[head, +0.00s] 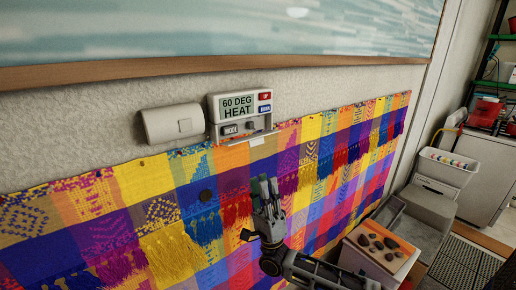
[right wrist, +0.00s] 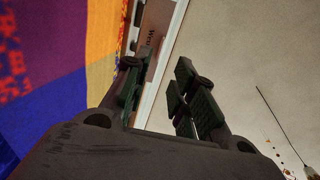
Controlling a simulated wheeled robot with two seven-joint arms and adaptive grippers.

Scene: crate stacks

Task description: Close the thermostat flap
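The white thermostat (head: 213,106) is on the wall and its display reads "60 DEG HEAT". It has a red and a blue button at its right and a MODE button below the display. Its flap (head: 257,141) hangs open along the lower edge. My right gripper (head: 264,188) is below the flap, in front of the colourful cloth, fingers pointing up and apart from the thermostat. In the right wrist view its two fingers (right wrist: 163,92) stand apart with nothing gripped between them. My left gripper is not in view.
A white box (head: 160,124) is mounted left of the thermostat. The patterned cloth (head: 110,225) covers the wall below. A wood-framed picture (head: 190,66) hangs above. A crate of dark stones (head: 375,262) and a white bin (head: 445,172) stand at the right.

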